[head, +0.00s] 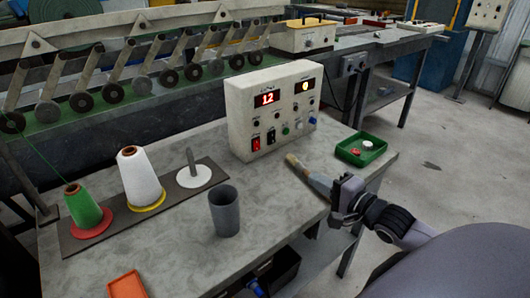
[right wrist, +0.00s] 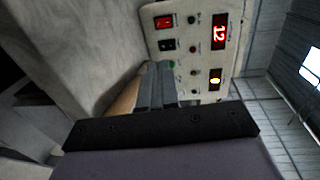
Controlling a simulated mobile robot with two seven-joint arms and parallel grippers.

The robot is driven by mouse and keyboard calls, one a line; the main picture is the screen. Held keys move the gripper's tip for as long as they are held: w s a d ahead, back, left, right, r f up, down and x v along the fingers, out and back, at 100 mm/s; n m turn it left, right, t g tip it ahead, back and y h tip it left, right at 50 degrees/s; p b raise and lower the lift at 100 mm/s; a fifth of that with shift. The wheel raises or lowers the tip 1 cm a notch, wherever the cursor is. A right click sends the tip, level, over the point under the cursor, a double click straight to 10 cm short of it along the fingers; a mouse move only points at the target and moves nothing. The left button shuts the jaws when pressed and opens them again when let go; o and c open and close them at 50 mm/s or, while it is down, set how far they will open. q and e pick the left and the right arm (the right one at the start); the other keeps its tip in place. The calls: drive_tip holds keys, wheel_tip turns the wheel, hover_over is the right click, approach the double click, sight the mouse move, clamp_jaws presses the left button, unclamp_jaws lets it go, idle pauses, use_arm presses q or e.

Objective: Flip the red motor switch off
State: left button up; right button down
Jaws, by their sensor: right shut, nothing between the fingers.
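The red motor switch (head: 256,143) is at the lower left of the front of a cream control box (head: 240,118) on the table. It glows red and also shows at the top of the right wrist view (right wrist: 165,22). A black switch (head: 271,134) sits beside it. My right gripper (head: 322,184) is in front of the box, to the right of the switch and apart from it. In the right wrist view its fingers (right wrist: 156,84) are together, empty, and point toward the panel. My left gripper is not in view.
A tan-ended tool (head: 294,161) lies close by my right gripper. A green tray (head: 361,149) stands right of the box. A grey cup (head: 224,210), a white cone (head: 140,178) and a green cone (head: 83,208) stand left.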

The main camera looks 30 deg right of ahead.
drive_tip(key=b, duration=0.2)
approach(258, 148)
drive_tip(key=w, duration=0.4)
drive_tip(key=shift+w+f, duration=0.1)
drive_tip(key=shift+f, duration=0.1)
drive_tip(key=shift+w+a+f, duration=0.15)
drive_tip(key=shift+w, duration=1.15)
drive_tip(key=shift+f, duration=0.1)
